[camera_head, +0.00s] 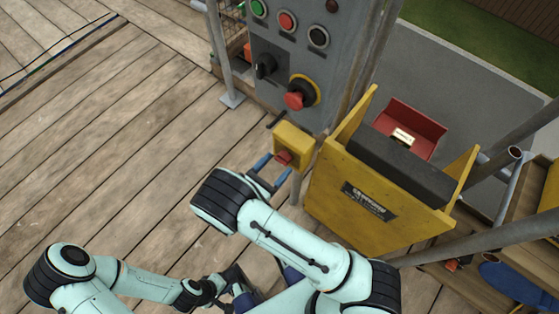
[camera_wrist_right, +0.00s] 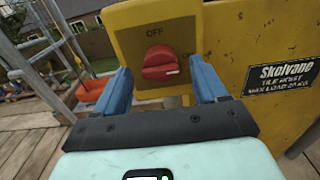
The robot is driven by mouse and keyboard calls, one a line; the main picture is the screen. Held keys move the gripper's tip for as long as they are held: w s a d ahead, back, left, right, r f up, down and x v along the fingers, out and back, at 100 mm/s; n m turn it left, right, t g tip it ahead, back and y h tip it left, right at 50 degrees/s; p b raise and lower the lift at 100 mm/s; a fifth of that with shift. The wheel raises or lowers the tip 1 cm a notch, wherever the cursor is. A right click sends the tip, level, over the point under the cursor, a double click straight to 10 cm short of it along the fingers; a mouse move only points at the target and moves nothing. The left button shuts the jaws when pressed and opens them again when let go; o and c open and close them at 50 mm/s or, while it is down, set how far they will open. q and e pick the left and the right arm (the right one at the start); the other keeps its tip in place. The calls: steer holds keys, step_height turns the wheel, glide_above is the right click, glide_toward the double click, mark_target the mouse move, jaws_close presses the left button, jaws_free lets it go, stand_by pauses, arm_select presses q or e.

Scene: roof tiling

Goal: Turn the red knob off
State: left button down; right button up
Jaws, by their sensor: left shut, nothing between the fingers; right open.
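The red knob (camera_head: 283,158) is on a small yellow box (camera_head: 293,138) below the grey control panel. In the right wrist view, the red knob (camera_wrist_right: 160,62) is centred, with its grip bar about level and a white mark at its right end. "OFF" is printed above it. My right gripper (camera_head: 271,172) is open, with its blue fingers pointing at the box. In its wrist view, the fingers (camera_wrist_right: 162,78) stand left and right of the knob, apparently not touching it. My left gripper (camera_head: 243,297) is shut and empty at the bottom, far from the knob, and partly hidden.
The grey panel (camera_head: 272,92) carries a red mushroom button (camera_head: 297,97), a black switch (camera_head: 265,65) and coloured buttons. A yellow hoist carriage (camera_head: 345,200) stands close to the right of the box. Metal poles are nearby. The plank floor (camera_head: 110,140) at left is clear.

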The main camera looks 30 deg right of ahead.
mark_target(283, 159)
steer(key=shift+x, duration=1.2)
steer(key=c, duration=0.9)
steer(key=shift+c, duration=0.2)
